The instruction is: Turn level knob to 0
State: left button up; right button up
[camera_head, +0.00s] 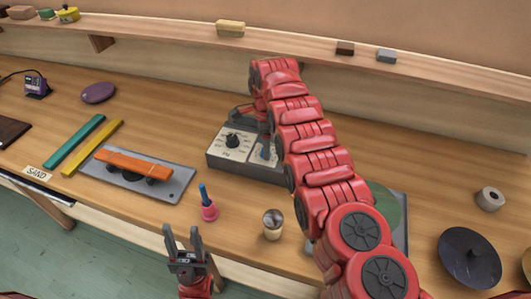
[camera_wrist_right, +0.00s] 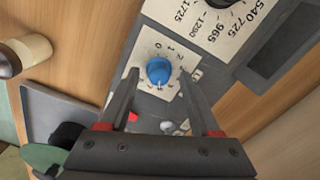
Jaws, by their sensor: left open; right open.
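The level knob (camera_wrist_right: 159,71) is a small blue knob on a white scale plate with the digits 0, 1 and 2 along its upper side in the right wrist view. A pale mark shows at its lower edge; I cannot tell its exact setting. In the head view the blue knob (camera_head: 265,152) is partly covered by my right arm. My right gripper (camera_wrist_right: 160,80) is open, with one finger on each side of the knob; contact is unclear. My left gripper (camera_head: 184,243) is open and empty in front of the bench.
The grey control box (camera_head: 220,158) also has a black dial (camera_head: 233,140). A red bell with a blue handle (camera_head: 208,205) and a wooden shaker (camera_head: 272,222) stand in front. A dark cymbal (camera_head: 468,258) is at right.

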jog(key=shift+s+f, duration=0.1)
jog(key=shift+f, duration=0.05)
grip_shut()
dwell(0.5)
